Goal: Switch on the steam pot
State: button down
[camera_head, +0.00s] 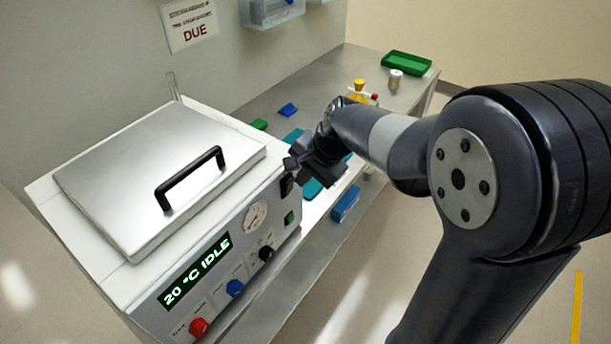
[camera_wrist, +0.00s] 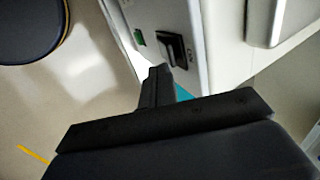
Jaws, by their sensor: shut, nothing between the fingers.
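The steam pot (camera_head: 190,235) is a white and grey box with a flat metal lid (camera_head: 150,180) and a black bar handle (camera_head: 190,178). The lid lies closed. Its front display (camera_head: 197,270) reads "20 °C IDLE". A black switch (camera_head: 286,186) sits at the upper right end of the front panel, above a small green square (camera_head: 290,218). In the wrist view the switch (camera_wrist: 175,48) shows beside the green square (camera_wrist: 139,38); its position is unclear. My gripper (camera_head: 291,167) is shut and empty, close to the switch. Its fingertips (camera_wrist: 160,72) appear just short of it; contact cannot be told.
The front panel also carries a round gauge (camera_head: 256,215) and red (camera_head: 199,327), blue (camera_head: 235,288) and black (camera_head: 266,253) knobs. The bench behind holds a green tray (camera_head: 406,64), a yellow-topped item (camera_head: 359,90) and a blue block (camera_head: 346,204). Floor in front is clear.

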jog(key=shift+r, duration=0.1)
jog(key=p, duration=0.3)
jog(key=shift+w+a+r+h, duration=0.3)
jog(key=shift+a+r, duration=0.05)
jog(key=shift+a, duration=0.05)
jog(key=shift+r+g+p, duration=0.3)
jog(key=shift+r+p, duration=0.3)
jog(key=shift+p, duration=0.2)
